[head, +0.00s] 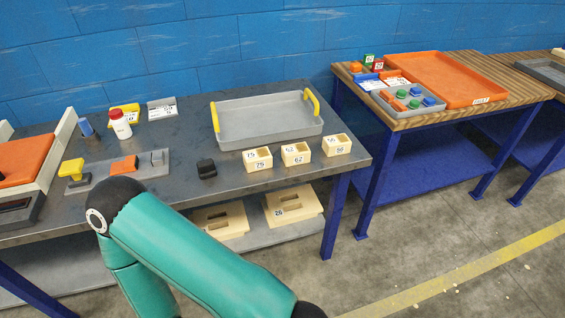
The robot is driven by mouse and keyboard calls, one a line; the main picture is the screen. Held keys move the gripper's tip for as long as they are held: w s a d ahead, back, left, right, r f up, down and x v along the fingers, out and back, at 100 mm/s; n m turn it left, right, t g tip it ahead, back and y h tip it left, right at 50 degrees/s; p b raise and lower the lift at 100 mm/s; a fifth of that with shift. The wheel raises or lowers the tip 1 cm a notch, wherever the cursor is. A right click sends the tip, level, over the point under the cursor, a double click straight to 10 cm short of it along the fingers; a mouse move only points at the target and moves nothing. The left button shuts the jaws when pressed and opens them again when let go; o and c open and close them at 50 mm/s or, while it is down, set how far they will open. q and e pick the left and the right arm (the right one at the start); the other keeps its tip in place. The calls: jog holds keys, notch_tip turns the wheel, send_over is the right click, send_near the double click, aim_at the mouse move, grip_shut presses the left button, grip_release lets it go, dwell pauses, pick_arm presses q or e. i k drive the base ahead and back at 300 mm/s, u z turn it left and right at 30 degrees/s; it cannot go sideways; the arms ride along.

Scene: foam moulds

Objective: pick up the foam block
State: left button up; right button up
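Cream pieces that look like foam show in the head view, and I cannot tell which one is the foam block. Three small open-topped cream boxes with number labels stand in a row at the right front of the grey table: one box (257,160), a middle box (295,154) and a right box (336,145). Larger slotted cream blocks lie on the shelf below, a left block (222,220) and a right block (292,204) labelled 26. Neither gripper is in view.
A grey tray (266,136) with yellow handles stands behind the boxes. A small black block (206,168) lies left of them. A red-capped bottle (120,124), an orange block (124,165) and a yellow-handled tool (73,172) are farther left. A wooden table (520,86) holds an orange tray (446,79).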

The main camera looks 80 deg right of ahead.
aim_at(257, 159)
jog(key=z, duration=0.4)
jog(key=k, duration=0.2)
jog(key=u, duration=0.55)
jog(key=i, duration=0.1)
jog(key=z, duration=1.85)
jog(key=i, duration=0.75)
jog(key=u, duration=0.15)
jog(key=k, duration=0.7)
jog(key=z, duration=0.25)
jog(key=i, duration=0.75)
jog(key=u, duration=0.05)
